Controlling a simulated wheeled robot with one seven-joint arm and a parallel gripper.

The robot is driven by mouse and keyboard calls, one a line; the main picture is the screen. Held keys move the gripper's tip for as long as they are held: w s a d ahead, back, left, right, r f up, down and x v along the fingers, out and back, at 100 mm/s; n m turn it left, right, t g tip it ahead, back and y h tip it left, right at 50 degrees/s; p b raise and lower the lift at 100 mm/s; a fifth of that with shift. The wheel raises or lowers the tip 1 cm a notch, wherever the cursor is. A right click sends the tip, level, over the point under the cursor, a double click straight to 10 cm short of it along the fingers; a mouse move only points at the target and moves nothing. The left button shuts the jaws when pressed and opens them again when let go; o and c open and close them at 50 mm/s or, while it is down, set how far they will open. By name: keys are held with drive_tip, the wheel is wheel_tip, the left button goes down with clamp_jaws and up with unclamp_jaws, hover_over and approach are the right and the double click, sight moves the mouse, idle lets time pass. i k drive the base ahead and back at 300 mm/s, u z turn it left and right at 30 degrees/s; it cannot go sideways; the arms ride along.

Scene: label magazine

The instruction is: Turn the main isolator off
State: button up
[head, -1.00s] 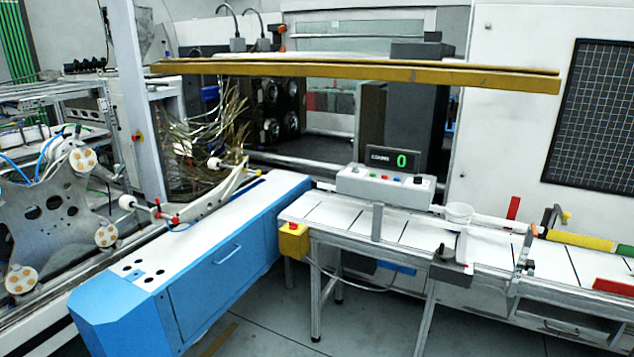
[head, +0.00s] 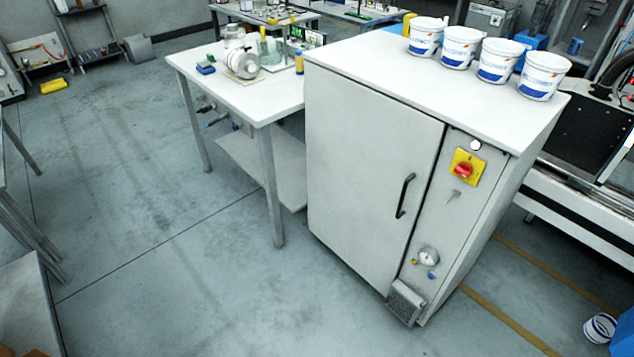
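A red rotary switch on a yellow plate (head: 465,169), which looks like the main isolator, is on the upper right of the front of a white cabinet (head: 365,155). Its exact knob position is too small to tell. A small white round part (head: 475,145) sits just above the plate, and a small grey handle or key (head: 454,196) is below it. My gripper is not in view.
A white table (head: 235,95) with jars stands left of the cabinet. Several white buckets (head: 461,48) stand on the cabinet top. The cabinet door has a black handle (head: 405,196). Open grey floor (head: 190,230) lies in front. Another bucket (head: 600,328) is at the lower right.

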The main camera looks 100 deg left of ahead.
sight(465, 169)
drive_tip(key=u, duration=2.7)
drive_tip(key=i, duration=1)
drive_tip(key=u, duration=1.1)
drive_tip(key=k, duration=0.2)
drive_tip(key=u, duration=0.75)
drive_tip(key=i, duration=0.4)
drive_tip(key=z, duration=0.15)
